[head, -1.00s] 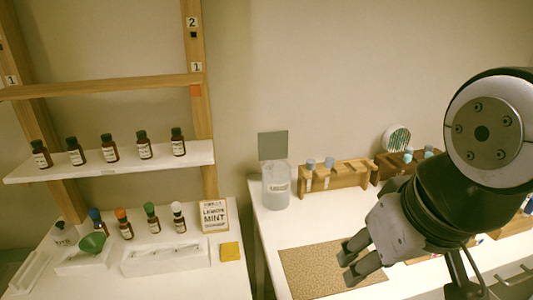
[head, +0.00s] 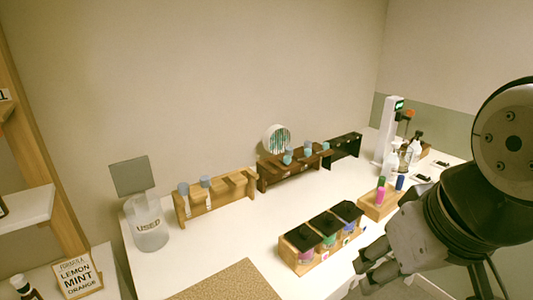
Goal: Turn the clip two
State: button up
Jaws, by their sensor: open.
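No clip marked two shows in the head view now. Only the lower part of the wooden shelf post (head: 38,170) is in view at the far left, with a partly cut-off number tag (head: 5,95) on it. My gripper (head: 368,278) is at the lower right, over the front of the white counter, beside the rack of dark-lidded jars. It is open with nothing seen between its fingers. My wrist and arm fill the right edge and hide part of the counter.
A used-items bottle (head: 149,228), a light wooden rack (head: 222,198), a dark rack (head: 290,172) and a jar rack (head: 300,262) stand on the counter (head: 225,242). A formula card (head: 78,277) stands at lower left. A cork mat (head: 228,284) lies in front.

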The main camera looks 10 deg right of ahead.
aim_at(308, 152)
jog(key=i+l+z, duration=0.2)
jog(key=i+l, duration=0.7)
